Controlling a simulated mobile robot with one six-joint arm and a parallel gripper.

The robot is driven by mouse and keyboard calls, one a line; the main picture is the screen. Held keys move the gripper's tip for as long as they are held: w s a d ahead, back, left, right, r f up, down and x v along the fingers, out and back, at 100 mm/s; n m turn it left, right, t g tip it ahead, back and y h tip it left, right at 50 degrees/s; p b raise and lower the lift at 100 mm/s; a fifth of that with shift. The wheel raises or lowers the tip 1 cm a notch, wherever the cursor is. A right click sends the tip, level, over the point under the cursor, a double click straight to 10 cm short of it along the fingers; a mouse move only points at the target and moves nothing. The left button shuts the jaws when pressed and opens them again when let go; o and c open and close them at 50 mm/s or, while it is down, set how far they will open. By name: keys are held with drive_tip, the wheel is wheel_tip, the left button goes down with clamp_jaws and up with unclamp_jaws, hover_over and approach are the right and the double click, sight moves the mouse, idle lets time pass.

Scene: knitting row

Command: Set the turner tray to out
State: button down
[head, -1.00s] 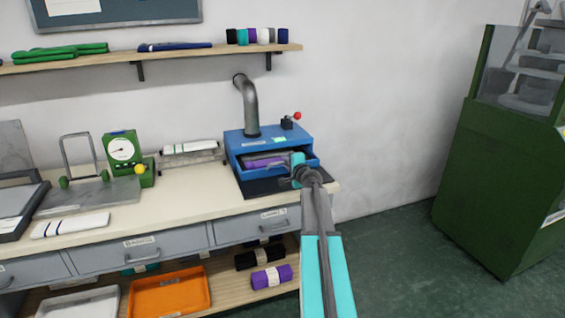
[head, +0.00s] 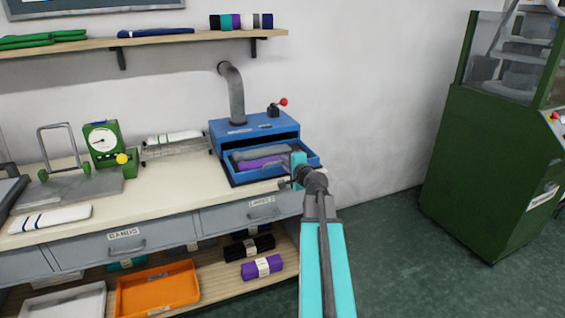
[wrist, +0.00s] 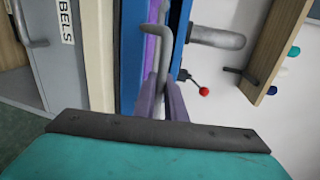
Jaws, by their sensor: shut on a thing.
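The turner is a blue box (head: 240,133) at the right end of the bench, with a bent grey pipe on top. Its tray (head: 236,180) is slid well out of the front, and a grey piece (head: 262,153) and a purple piece (head: 258,164) lie in it. My gripper (head: 290,168) is at the tray's front right. In the wrist view, its fingers (wrist: 165,98) are shut on the grey bar handle (wrist: 163,55) of the tray. The head view mostly hides the grip behind my wrist.
A red-knobbed lever (head: 274,109) stands on the turner. A green dial gauge (head: 101,142) and a wire rack (head: 178,148) stand to the left on the bench. A shelf (head: 190,48) runs above. Open floor lies to the right, before a green machine (head: 485,165).

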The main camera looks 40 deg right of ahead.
drive_tip(key=shift+s+f, duration=0.2)
drive_tip(key=c, duration=1.8)
unclamp_jaws()
drive_tip(key=shift+s+r, duration=0.15)
drive_tip(key=shift+a, duration=0.1)
drive_tip(key=b+v, duration=0.2)
drive_tip(key=v, duration=0.6)
drive_tip(key=shift+b, duration=0.3)
drive_tip(key=shift+b, duration=0.3)
drive_tip(key=b, duration=0.7)
drive_tip(key=shift+s+a+r, duration=0.1)
drive_tip(key=shift+s, duration=0.2)
